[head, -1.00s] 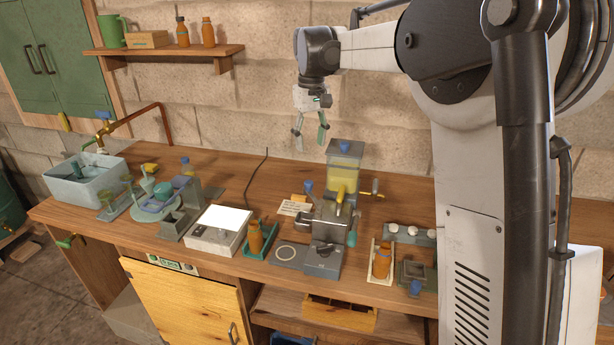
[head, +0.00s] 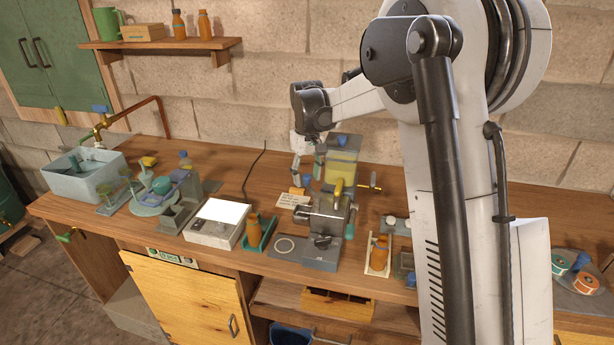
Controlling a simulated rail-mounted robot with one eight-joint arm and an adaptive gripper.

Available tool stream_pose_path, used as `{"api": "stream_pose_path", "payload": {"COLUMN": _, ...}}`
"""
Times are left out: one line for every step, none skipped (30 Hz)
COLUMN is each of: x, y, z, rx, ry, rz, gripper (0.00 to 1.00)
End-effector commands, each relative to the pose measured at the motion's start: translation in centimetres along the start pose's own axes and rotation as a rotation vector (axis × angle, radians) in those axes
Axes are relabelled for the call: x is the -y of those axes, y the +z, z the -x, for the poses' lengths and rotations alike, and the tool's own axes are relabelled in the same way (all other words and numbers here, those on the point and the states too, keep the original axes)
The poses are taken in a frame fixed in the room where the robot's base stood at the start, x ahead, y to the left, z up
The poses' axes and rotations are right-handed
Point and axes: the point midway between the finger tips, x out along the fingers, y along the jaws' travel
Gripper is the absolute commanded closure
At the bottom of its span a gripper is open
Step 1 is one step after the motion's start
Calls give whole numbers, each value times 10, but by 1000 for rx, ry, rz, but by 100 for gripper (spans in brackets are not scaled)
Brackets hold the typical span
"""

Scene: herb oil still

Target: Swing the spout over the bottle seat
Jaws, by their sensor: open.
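The grey metal still unit (head: 325,215) stands near the front of the bench, with a clear tank of yellow liquid (head: 342,165) behind it. A short yellow piece on top, which looks like the spout (head: 338,188), sits over the unit's body. My gripper (head: 306,176) is open and empty, pointing down behind and left of the unit, close to the tank. Its fingertips are small and partly blend with the tank.
An amber bottle in a green holder (head: 254,232) stands left of the ringed plate. A white-topped box (head: 218,222) is further left. My arm covers the bench's right part.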

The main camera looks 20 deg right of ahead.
Motion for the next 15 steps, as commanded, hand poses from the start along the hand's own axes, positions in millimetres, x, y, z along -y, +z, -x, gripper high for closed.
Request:
{"api": "stream_pose_path", "payload": {"x": 0, "y": 0, "z": -2, "rx": 0, "ry": 0, "rz": 0, "gripper": 60}}
{"api": "stream_pose_path", "payload": {"x": 0, "y": 0, "z": -3, "rx": 0, "ry": 0, "rz": 0, "gripper": 60}}
{"api": "stream_pose_path", "payload": {"x": 0, "y": 0, "z": -3, "rx": 0, "ry": 0, "rz": 0, "gripper": 60}}
{"api": "stream_pose_path", "payload": {"x": 0, "y": 0, "z": -4, "rx": 0, "ry": 0, "rz": 0, "gripper": 60}}
{"api": "stream_pose_path", "payload": {"x": 0, "y": 0, "z": -4, "rx": 0, "ry": 0, "rz": 0, "gripper": 60}}
{"api": "stream_pose_path", "payload": {"x": 0, "y": 0, "z": -4, "rx": 0, "ry": 0, "rz": 0, "gripper": 60}}
{"api": "stream_pose_path", "payload": {"x": 0, "y": 0, "z": -4, "rx": 0, "ry": 0, "rz": 0, "gripper": 60}}
{"api": "stream_pose_path", "payload": {"x": 0, "y": 0, "z": -4, "rx": 0, "ry": 0, "rz": 0, "gripper": 60}}
{"api": "stream_pose_path", "payload": {"x": 0, "y": 0, "z": -4, "rx": 0, "ry": 0, "rz": 0, "gripper": 60}}
{"api": "stream_pose_path", "payload": {"x": 0, "y": 0, "z": -4, "rx": 0, "ry": 0, "rz": 0, "gripper": 60}}
{"api": "stream_pose_path", "payload": {"x": 0, "y": 0, "z": -4, "rx": 0, "ry": 0, "rz": 0, "gripper": 64}}
{"api": "stream_pose_path", "payload": {"x": 0, "y": 0, "z": -3, "rx": 0, "ry": 0, "rz": 0, "gripper": 69}}
{"api": "stream_pose_path", "payload": {"x": 0, "y": 0, "z": -3, "rx": 0, "ry": 0, "rz": 0, "gripper": 73}}
{"api": "stream_pose_path", "payload": {"x": 0, "y": 0, "z": -3, "rx": 0, "ry": 0, "rz": 0, "gripper": 77}}
{"api": "stream_pose_path", "payload": {"x": 0, "y": 0, "z": -3, "rx": 0, "ry": 0, "rz": 0, "gripper": 82}}
